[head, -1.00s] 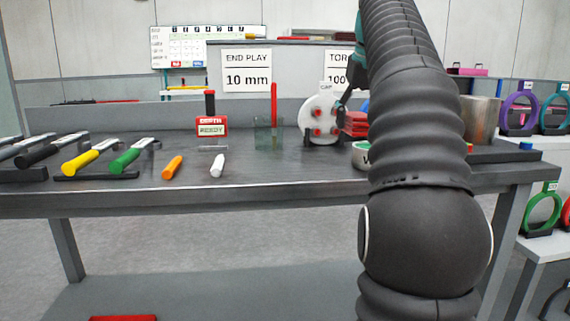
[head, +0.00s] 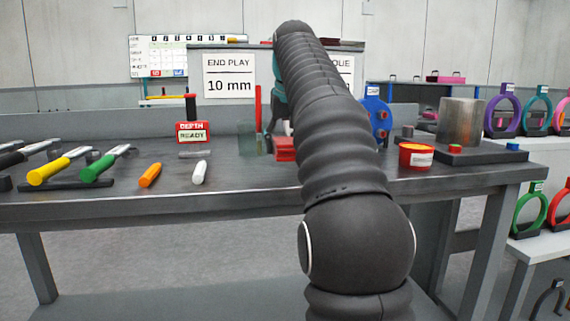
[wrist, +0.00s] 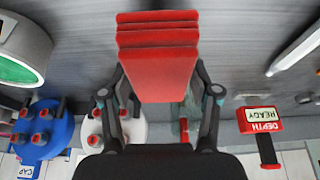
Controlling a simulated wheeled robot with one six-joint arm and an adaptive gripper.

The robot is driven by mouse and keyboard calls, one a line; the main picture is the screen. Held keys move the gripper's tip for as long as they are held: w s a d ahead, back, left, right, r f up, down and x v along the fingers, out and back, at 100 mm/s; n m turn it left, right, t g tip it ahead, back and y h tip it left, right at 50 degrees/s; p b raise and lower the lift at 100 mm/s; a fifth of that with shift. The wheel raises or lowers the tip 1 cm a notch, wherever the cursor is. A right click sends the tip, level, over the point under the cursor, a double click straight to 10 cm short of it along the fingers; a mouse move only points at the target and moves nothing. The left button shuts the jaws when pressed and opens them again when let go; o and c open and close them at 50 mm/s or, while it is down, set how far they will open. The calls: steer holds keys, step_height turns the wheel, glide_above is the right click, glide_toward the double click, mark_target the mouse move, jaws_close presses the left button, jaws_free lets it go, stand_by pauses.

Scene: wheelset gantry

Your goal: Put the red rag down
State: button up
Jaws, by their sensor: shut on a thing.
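The red rag (head: 285,150) is a folded, layered stack, partly hidden by my arm in the head view. In the wrist view the rag (wrist: 158,60) sits between the fingers of my gripper (wrist: 160,88), which is shut on it. In the head view my gripper (head: 277,118) is over the workbench (head: 240,178), mostly behind my arm. The rag is low by the bench top; I cannot tell whether it touches.
A clear greenish container (head: 247,140) and the depth gauge block (head: 192,132) stand left of the rag. A blue cap (head: 377,112) and a red tin (head: 416,157) are to the right. A white cap (wrist: 113,128) is near the gripper. Orange (head: 150,175) and white (head: 199,172) markers lie in front.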

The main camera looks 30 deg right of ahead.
mark_target(285, 173)
steer(key=shift+f+b, duration=1.1)
steer(key=shift+f, duration=0.95)
steer(key=shift+f, duration=0.1)
steer(key=o, duration=1.3)
steer(key=p+v, duration=0.5)
steer(key=v, duration=0.6)
steer(key=shift+s+r, duration=0.15)
steer(key=shift+r, duration=0.25)
steer(key=shift+s+r, duration=0.1)
steer(key=shift+r, duration=0.1)
